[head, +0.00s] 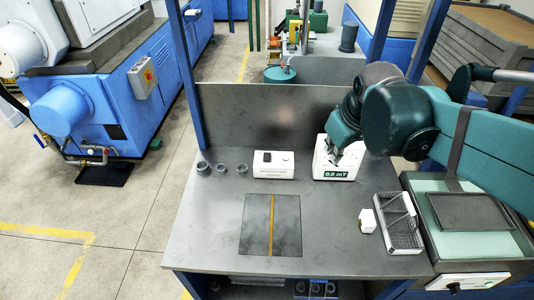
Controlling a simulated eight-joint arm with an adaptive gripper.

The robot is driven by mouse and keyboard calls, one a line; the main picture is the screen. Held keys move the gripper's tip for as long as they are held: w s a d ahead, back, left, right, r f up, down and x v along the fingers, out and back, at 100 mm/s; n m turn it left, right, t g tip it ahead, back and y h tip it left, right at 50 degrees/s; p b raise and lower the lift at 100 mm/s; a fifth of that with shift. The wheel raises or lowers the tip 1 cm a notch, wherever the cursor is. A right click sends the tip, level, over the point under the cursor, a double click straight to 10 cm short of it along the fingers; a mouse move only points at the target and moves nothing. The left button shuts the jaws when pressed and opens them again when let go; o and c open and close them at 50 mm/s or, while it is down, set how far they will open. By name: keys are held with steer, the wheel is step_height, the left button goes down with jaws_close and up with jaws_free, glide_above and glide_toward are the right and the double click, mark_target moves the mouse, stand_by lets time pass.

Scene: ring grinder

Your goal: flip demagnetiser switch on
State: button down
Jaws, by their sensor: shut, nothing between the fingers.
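My gripper (338,159) is at the back right of the grey bench, fingers shut and empty, pointing down in front of the white meter box. A dark plate with a yellow strip (271,222), which looks like the demagnetiser, lies flat on the middle of the bench. A low white box (273,165) with small dark controls stands behind it, left of my gripper. Which control is the demagnetiser switch, and its position, are too small to tell. The white meter box (322,168) reads 0.0 mT on a green display; my gripper partly hides it.
Several grey rings (221,169) stand at the back left of the bench. A small white block (367,221) and a wire basket (399,222) are at the right. A green-topped unit (432,231) adjoins the bench. An upright back panel (270,112) closes the rear; the front left is clear.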

steer(key=w+a+f+n+g+p, duration=0.1)
steer(key=w+a+n+g+p, duration=0.15)
steer(key=w+a+n, duration=0.7)
steer(key=n+g+p, duration=0.2)
steer(key=p, duration=0.2)
glide_above(267, 160)
step_height(267, 160, down, 9)
steer(key=shift+w+r, duration=0.15)
stand_by(0.6)
step_height(267, 160, down, 13)
steer(key=shift+f, duration=0.5)
stand_by(0.4)
steer(key=shift+f, duration=0.1)
stand_by(0.3)
